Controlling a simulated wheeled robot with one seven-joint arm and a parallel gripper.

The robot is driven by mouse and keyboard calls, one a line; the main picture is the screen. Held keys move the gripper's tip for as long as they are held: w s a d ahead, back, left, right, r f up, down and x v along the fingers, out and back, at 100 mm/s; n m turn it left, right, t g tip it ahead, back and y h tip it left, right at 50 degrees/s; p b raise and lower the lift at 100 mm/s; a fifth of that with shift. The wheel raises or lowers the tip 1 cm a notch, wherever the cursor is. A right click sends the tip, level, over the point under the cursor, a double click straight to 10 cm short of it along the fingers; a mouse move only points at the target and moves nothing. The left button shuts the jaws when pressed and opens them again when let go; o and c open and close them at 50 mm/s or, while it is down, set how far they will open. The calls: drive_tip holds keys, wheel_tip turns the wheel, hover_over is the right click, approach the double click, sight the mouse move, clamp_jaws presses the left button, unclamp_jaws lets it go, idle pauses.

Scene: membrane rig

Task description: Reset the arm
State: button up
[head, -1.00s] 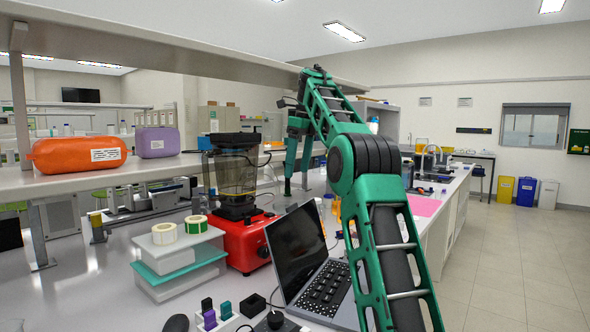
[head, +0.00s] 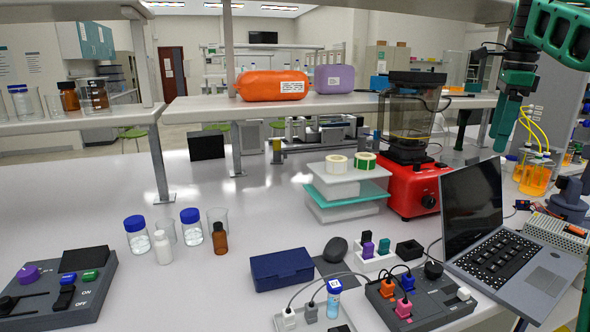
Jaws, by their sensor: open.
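My green and black arm shows at the top right of the head view, partly cut off by the frame edge. My gripper (head: 497,143) hangs down in front of the shelf end, above and behind the laptop (head: 495,240) and to the right of the red blender (head: 412,188). It holds nothing that I can see. The gap between its fingers is hard to make out from this side.
A control box (head: 60,285) with switches stands at the front left. Bottles (head: 140,240), a blue case (head: 282,268), stacked containers (head: 345,195) and a power unit (head: 420,300) fill the bench (head: 90,200). A shelf (head: 190,107) runs above it.

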drive_tip(key=s+a+f+n, duration=0.3)
drive_tip(key=s+f+n, duration=0.3)
drive_tip(key=s+f, duration=0.3)
drive_tip(key=s+a+f+n, duration=0.2)
drive_tip(key=s+f+n, duration=0.3)
drive_tip(key=s+f, duration=0.4)
drive_tip(key=s+a+f+n+g, duration=0.1)
drive_tip(key=s+a+f+n, duration=0.2)
drive_tip(key=s, duration=1.6)
wheel_tip(320, 180, down, 7)
drive_tip(key=n, duration=0.3)
drive_tip(key=shift+s+a+n, duration=0.3)
drive_tip(key=shift+s, duration=0.05)
drive_tip(key=shift+w+f, duration=0.25)
drive_tip(key=shift+w, duration=0.4)
